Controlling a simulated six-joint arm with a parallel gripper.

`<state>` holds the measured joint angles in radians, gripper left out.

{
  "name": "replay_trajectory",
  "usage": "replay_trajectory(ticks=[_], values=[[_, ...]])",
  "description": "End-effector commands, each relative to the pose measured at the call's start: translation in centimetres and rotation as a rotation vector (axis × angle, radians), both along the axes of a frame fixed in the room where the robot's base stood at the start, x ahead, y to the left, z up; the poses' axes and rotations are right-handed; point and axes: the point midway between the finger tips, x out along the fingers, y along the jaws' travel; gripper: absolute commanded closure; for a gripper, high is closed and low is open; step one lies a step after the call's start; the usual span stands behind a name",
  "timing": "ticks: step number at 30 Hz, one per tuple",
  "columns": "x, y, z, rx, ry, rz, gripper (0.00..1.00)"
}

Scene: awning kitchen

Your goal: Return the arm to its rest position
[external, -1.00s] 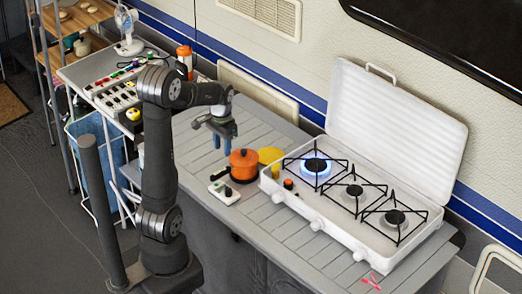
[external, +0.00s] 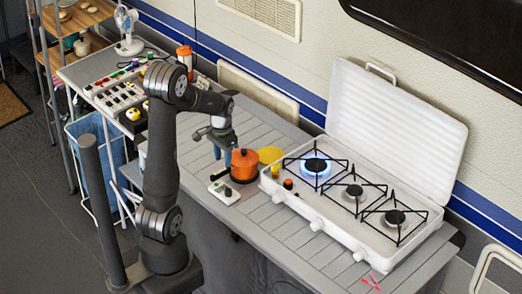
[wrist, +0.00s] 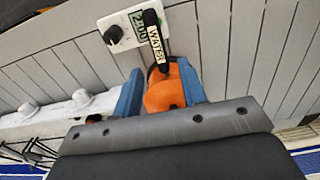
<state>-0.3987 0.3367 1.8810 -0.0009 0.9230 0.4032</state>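My gripper (external: 223,150) is over the grey slatted counter (external: 275,222), just left of and behind the orange pot (external: 245,166). In the wrist view its two blue fingers (wrist: 160,95) are apart, with part of the pot (wrist: 165,92) showing between and beyond them. The pot's black handle (wrist: 155,38) carries a white "WATER" label. The pot stands on the counter in the external view. My arm is bent, its forearm reaching right over the counter. I see nothing held.
A white box with a knob and display (external: 224,192) lies in front of the pot. A yellow disc (external: 270,155) lies behind it. A white gas stove (external: 340,230) with its lid up stands to the right, left burner lit. A switch panel (external: 120,92) is at the left.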

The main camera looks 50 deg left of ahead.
Motion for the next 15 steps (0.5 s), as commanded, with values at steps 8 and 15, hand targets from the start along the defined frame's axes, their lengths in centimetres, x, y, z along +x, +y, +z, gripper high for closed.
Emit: replay_trajectory(ticks=[8, 15], values=[[-0.1, 0.0, -5.3, -0.002, 0.004, 0.000, 0.62], [0.1, 0.0, -3.9, 0.002, -0.004, 0.000, 0.62]])
